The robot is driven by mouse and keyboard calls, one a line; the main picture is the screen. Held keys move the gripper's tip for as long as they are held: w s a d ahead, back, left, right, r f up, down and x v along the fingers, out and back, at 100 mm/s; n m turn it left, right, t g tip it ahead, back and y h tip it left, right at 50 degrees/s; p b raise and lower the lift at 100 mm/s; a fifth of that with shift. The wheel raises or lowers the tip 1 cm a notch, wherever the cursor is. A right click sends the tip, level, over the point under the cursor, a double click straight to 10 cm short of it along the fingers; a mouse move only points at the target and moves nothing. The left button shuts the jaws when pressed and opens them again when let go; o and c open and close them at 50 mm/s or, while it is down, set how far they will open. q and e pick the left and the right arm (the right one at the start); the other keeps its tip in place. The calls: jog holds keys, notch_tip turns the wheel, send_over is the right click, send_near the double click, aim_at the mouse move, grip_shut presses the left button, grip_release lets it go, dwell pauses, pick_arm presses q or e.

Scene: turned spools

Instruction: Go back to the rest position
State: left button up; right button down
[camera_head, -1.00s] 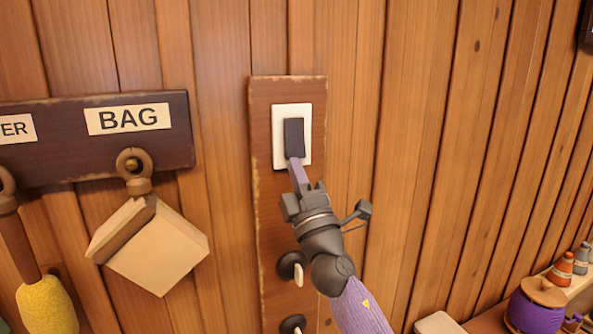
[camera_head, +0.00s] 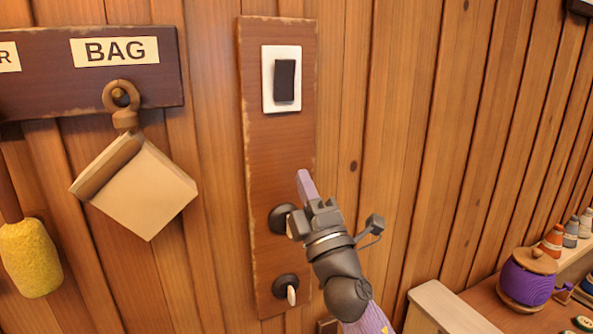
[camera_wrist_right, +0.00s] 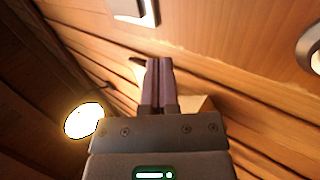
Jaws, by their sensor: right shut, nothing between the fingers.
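My right gripper (camera_head: 304,184) is shut and empty in the head view. It is in front of the narrow dark board on the wall, below the black rocker switch (camera_head: 285,81) on its white plate, and apart from the switch. In the right wrist view the two fingers (camera_wrist_right: 159,68) are pressed together with nothing between them. The white switch plate also shows at the top of the wrist view (camera_wrist_right: 133,10). My left gripper is not in view.
A board labelled BAG (camera_head: 160,85) holds a hanging beige block (camera_head: 146,188); a yellow roller (camera_head: 30,258) hangs left of it. Dark knobs (camera_head: 284,288) sit low on the switch board. A shelf at right carries a purple spool (camera_head: 530,282) and small bottles.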

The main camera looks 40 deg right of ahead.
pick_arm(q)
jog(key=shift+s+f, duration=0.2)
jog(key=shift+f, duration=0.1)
pick_arm(e)
jog(key=shift+s+a+f, duration=0.15)
jog(key=shift+s+f, duration=0.25)
jog(key=shift+s, duration=0.1)
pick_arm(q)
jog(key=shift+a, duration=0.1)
